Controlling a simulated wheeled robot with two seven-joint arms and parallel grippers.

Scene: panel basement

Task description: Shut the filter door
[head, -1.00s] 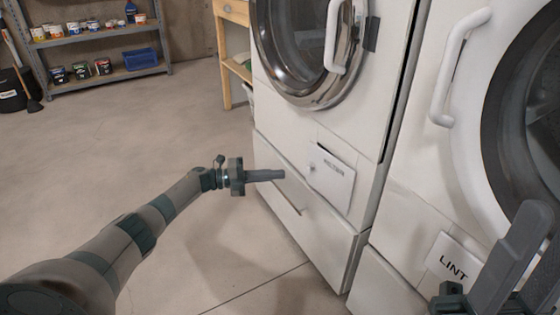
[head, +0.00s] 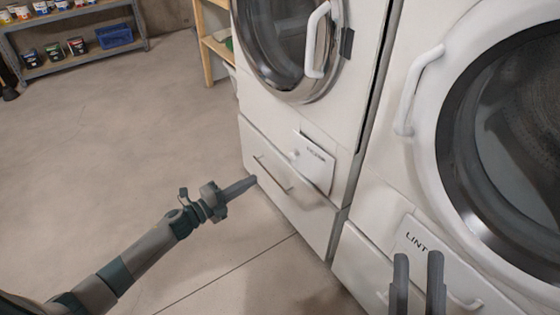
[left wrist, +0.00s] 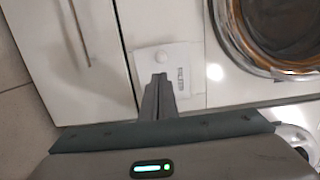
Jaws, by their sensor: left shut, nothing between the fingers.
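The filter door (head: 315,165) is a small white flap with a FILTER label, low on the left machine's front. It stands slightly ajar, with a dark gap along its upper edge. A small round knob (head: 295,154) is at its left. The door also shows in the left wrist view (left wrist: 188,66), beyond the fingertips. My left gripper (head: 253,180) is shut and empty, to the left of the door and a little lower; its fingers also show in the left wrist view (left wrist: 158,80). My right gripper (head: 418,256) is open and empty, in front of the LINT panel.
A drawer front with a bar handle (head: 272,174) is below the filter door. The right machine has a LINT flap (head: 412,228) and a round door (head: 515,150). A shelf (head: 75,60) stands far left. The floor at left is clear.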

